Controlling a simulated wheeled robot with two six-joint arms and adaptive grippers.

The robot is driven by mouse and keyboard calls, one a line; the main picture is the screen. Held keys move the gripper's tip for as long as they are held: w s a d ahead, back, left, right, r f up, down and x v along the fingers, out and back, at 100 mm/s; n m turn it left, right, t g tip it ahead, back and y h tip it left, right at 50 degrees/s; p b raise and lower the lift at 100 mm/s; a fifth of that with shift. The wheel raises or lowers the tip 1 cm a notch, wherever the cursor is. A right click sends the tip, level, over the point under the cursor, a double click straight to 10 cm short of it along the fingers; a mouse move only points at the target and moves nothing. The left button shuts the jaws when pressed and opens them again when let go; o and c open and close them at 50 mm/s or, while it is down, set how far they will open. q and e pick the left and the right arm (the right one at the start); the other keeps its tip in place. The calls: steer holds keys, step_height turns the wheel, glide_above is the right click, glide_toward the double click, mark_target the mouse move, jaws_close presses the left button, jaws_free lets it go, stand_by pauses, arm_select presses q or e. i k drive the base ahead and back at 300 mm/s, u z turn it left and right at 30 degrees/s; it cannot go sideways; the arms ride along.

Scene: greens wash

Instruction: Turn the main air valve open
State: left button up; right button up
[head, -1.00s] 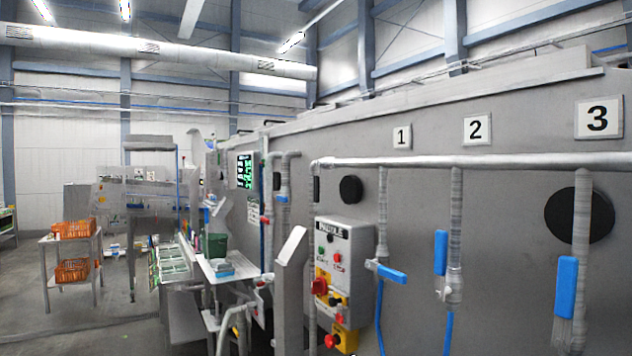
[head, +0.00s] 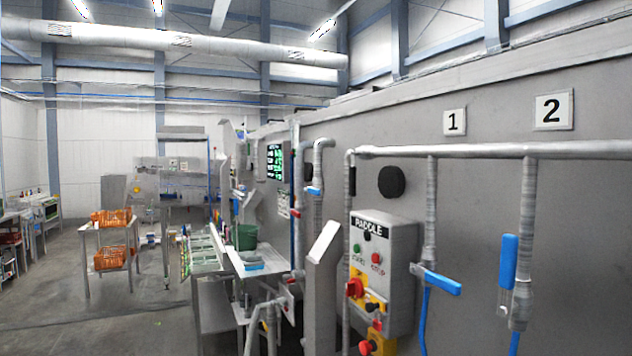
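A pipe runs along the grey machine wall with drop pipes under number plates. Under plate 1 (head: 454,122) the blue valve handle (head: 437,281) lies nearly level, across its pipe. Under plate 2 (head: 553,110) the blue handle (head: 508,262) hangs upright, along its pipe. A smaller blue handle (head: 314,191) sits on a pipe farther back, and a red part (head: 295,213) shows near it. I cannot tell which of these is the main air valve. Neither of my grippers is in view.
A control box (head: 385,270) marked PADDLE carries a red knob and buttons. A grey slanted post (head: 322,262) stands left of it. Behind are a bench with a green bucket (head: 244,237) and a cart with orange crates (head: 112,218). Open floor (head: 120,315) lies at left.

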mark_target(353, 169)
steer(key=i, duration=1.05)
steer(key=z, duration=0.5)
